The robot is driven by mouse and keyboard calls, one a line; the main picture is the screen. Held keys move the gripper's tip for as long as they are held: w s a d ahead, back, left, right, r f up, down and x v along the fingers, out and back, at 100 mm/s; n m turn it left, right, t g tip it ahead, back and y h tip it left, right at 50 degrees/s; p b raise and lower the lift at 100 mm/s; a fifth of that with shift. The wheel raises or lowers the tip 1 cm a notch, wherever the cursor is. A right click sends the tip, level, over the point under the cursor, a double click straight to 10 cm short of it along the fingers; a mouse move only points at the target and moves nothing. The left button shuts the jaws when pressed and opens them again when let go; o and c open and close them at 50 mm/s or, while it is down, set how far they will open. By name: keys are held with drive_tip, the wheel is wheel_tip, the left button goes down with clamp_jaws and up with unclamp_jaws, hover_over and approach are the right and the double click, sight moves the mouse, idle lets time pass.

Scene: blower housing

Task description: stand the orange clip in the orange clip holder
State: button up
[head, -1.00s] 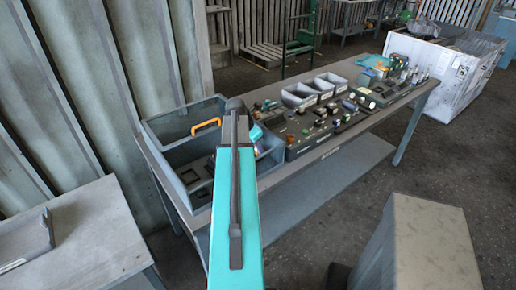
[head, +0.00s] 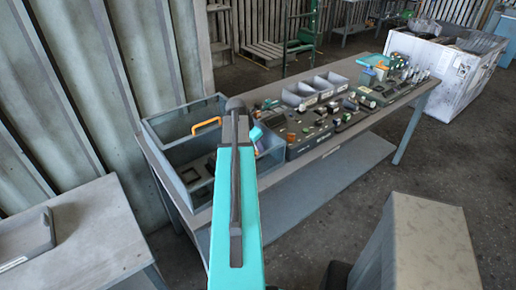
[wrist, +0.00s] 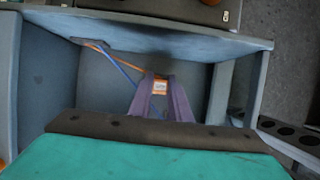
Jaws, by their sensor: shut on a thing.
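My gripper (wrist: 160,92) points down into a grey-blue bin in the wrist view. Its two purple-grey fingers are shut on a small orange piece with a pale face, which I take to be the orange clip (wrist: 160,86). An orange cable and a blue cable run near the fingertips from the upper left. In the head view my arm hides most of the gripper, and a small orange-brown patch shows just right of the arm; I cannot tell what it is. I cannot make out the orange clip holder for certain in either view.
A grey table (head: 90,235) is at left, a box (head: 432,240) at lower right.

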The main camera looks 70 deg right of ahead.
drive_tip(key=shift+f, duration=0.45)
idle(0.3)
drive_tip(key=o, duration=0.9)
drive_tip(key=shift+r, duration=0.15)
drive_tip(key=b+v, duration=0.3)
drive_tip(key=v, duration=1)
drive_tip(key=shift+r+b, duration=0.25)
drive_tip(key=shift+b, duration=0.15)
drive_tip(key=shift+a, duration=0.1)
